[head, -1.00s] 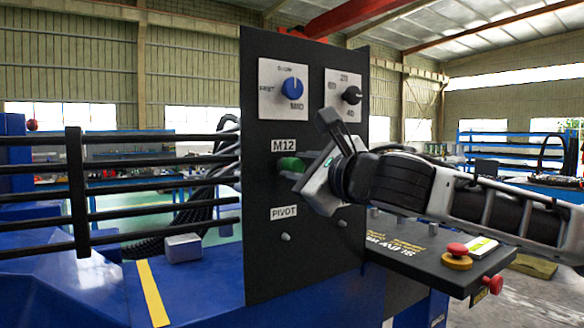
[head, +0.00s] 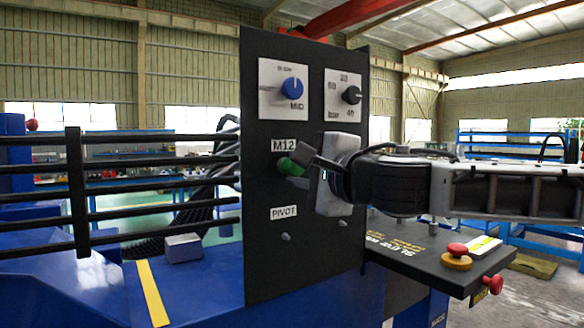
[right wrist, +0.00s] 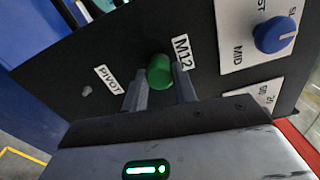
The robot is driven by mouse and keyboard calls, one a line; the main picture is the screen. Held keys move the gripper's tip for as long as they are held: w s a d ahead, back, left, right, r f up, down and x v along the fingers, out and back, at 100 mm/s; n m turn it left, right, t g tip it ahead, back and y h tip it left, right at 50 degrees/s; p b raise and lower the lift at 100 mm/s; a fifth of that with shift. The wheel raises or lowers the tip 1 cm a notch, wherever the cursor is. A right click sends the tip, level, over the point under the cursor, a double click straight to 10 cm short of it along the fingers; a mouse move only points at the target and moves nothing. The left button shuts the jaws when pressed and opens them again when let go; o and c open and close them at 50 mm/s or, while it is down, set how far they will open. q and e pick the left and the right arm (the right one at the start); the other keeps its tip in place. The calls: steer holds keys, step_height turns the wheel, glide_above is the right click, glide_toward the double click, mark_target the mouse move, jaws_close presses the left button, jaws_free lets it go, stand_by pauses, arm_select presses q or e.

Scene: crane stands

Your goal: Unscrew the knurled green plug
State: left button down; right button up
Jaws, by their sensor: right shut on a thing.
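The green plug (head: 290,167) sticks out of the black panel (head: 262,240), between the M12 label (head: 284,144) and the PIVOT label (head: 284,212). My right gripper (head: 301,165) reaches in from the right and is shut on the plug. In the right wrist view the plug (right wrist: 159,71) sits between the two grey fingertips of the right gripper (right wrist: 160,80). Its knurling is too small to make out. My left gripper is not in view.
A blue knob (head: 292,88) and a black knob (head: 351,96) sit above on the panel. A control box (head: 420,262) with a red button (head: 457,249) lies below my right arm. Black rails (head: 150,180) stand at the left.

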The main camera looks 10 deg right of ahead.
steer(key=n, duration=0.2)
steer(key=shift+s+a+n, duration=0.1)
steer(key=shift+n, duration=0.2)
steer(key=o, duration=1.1)
steer(key=shift+c, duration=0.6)
